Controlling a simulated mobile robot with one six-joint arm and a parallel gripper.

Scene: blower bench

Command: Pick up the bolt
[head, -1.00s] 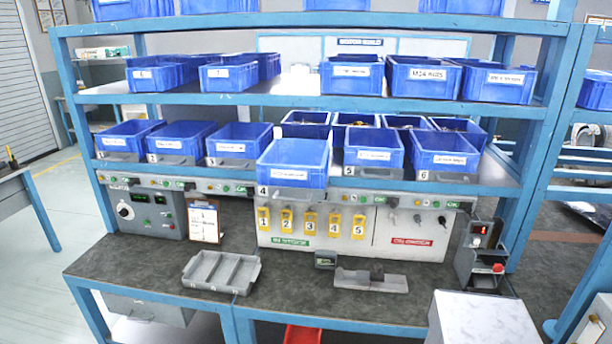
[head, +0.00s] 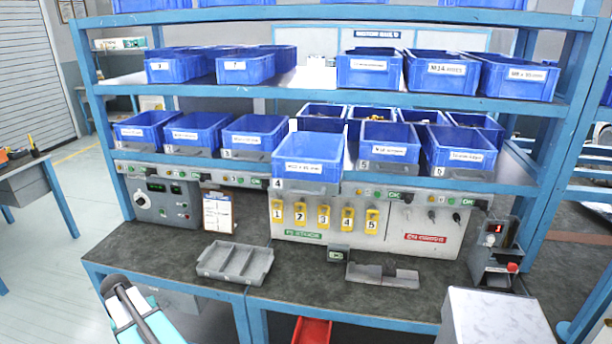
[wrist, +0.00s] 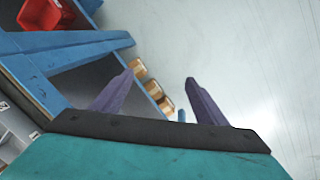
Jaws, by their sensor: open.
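I cannot make out a bolt in either view. Blue bins stand on the shelves above the bench, and some hold small parts too small to identify. The number 4 bin (head: 309,157) sits forward of its row on the lower shelf. My gripper (wrist: 157,84) shows in the wrist view with its two purple fingers wide apart and nothing between them. It points past the blue bench frame (wrist: 60,58) towards the pale floor. Part of my arm shows at the lower left of the head view, in front of the bench.
A grey divided tray (head: 235,263) and a grey fixture block (head: 382,275) lie on the dark bench top (head: 300,274). A red bin (head: 312,331) is below the bench. A white-topped box (head: 497,318) stands at front right. Floor at left is open.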

